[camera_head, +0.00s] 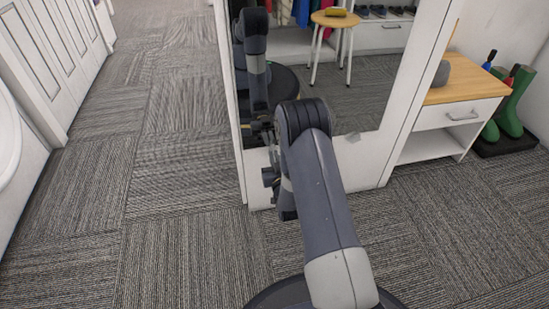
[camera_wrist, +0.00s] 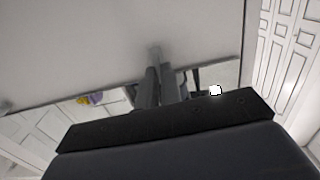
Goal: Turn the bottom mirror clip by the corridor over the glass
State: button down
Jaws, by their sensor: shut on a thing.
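The mirror (camera_head: 365,90) stands upright in a white panel (camera_head: 340,170), and my arm covers part of its lower left. My gripper (camera_head: 268,176) is at the panel near the mirror's bottom left corner, on the corridor side. In the wrist view my gripper (camera_wrist: 160,72) has its fingers closed around a small grey clip (camera_wrist: 155,52) at the mirror's edge. The fingers hide most of the clip, and I cannot tell its exact angle. Another small grey clip (camera_head: 352,137) sits at the bottom edge farther right.
The corridor (camera_head: 175,110) with carpet tiles is clear to the left, along white panelled doors (camera_head: 50,50). A wooden-topped bench (camera_head: 465,80) with a drawer stands right of the mirror. Green boots (camera_head: 512,105) stand on a dark tray beyond it.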

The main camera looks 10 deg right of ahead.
jog(key=c, duration=1.6)
grip_release()
jog(key=shift+s, duration=0.1)
jog(key=s+p, duration=0.3)
jog(key=s, duration=0.7)
jog(key=shift+s, duration=0.35)
jog(key=w+b, duration=0.3)
jog(key=w, duration=0.8)
jog(key=shift+m, duration=0.3)
jog(key=shift+s, duration=0.2)
